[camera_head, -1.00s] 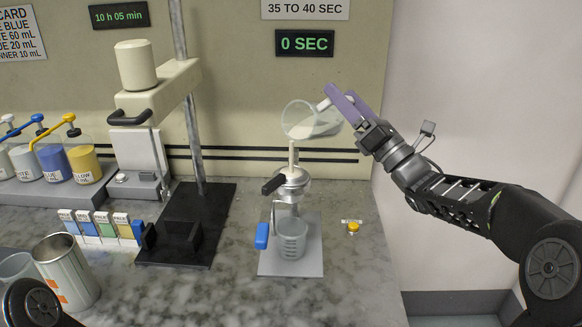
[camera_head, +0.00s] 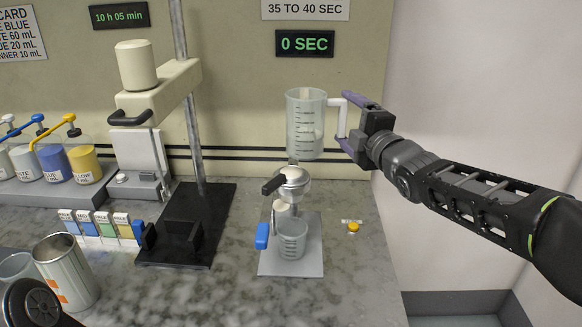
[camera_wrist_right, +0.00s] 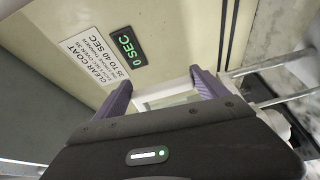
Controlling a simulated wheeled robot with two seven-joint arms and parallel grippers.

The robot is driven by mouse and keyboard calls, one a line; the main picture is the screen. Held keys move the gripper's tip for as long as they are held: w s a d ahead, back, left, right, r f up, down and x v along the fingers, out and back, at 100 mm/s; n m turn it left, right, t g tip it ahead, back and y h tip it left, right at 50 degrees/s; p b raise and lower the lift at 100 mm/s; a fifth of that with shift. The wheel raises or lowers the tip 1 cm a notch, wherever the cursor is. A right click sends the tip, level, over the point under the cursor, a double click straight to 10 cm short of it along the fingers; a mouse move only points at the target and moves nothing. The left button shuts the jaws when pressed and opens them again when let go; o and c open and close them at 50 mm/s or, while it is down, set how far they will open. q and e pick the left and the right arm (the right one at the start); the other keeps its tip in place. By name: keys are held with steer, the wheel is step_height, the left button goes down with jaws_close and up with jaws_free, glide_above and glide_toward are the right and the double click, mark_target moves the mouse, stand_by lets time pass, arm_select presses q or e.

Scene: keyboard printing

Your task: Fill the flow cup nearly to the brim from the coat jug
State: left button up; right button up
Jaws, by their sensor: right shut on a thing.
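The coat jug (camera_head: 306,126) is a clear graduated jug with a white handle, held upright above the flow cup. My right gripper (camera_head: 346,122) is shut on its handle; the purple fingers also show around the pale handle in the right wrist view (camera_wrist_right: 160,92). The metal flow cup (camera_head: 292,178) sits on its stand below the jug; its level cannot be made out. A clear beaker (camera_head: 292,236) stands under the cup on the grey base (camera_head: 305,268). A dark part of my left arm shows at the lower left, but its gripper is not visible.
The timer (camera_head: 304,43) reads 0 SEC. A blue-handled part (camera_head: 262,236) is beside the beaker, and a yellow button (camera_head: 353,227) lies to the right. A black-based stand (camera_head: 190,222), metal can (camera_head: 66,270) and paint pumps stand left. The front counter is clear.

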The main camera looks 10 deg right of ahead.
steer(key=shift+r+p, duration=0.5)
steer(key=shift+r, duration=0.6)
